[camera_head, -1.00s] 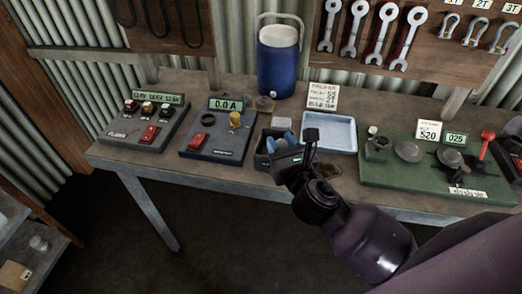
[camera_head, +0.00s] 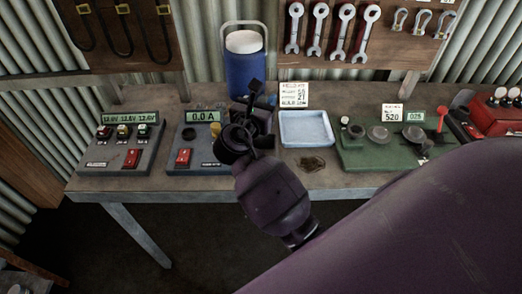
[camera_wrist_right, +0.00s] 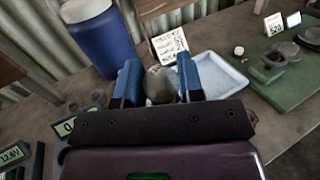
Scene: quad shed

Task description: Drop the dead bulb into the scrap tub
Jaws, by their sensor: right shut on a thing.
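My right gripper (camera_head: 260,98) is above the bench's middle, in front of the blue cooler in the head view. In the right wrist view its two blue finger pads (camera_wrist_right: 159,84) are shut on a round, greyish, darkened bulb (camera_wrist_right: 160,86). The bulb is hidden by the gripper in the head view. My left gripper is not in view.
A pale blue tray (camera_head: 306,128) is right of the gripper, with a card (camera_head: 294,94) behind it. The blue cooler (camera_head: 244,72) stands behind. Meter panels (camera_head: 121,150) are at left, a green test board (camera_head: 385,148) at right.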

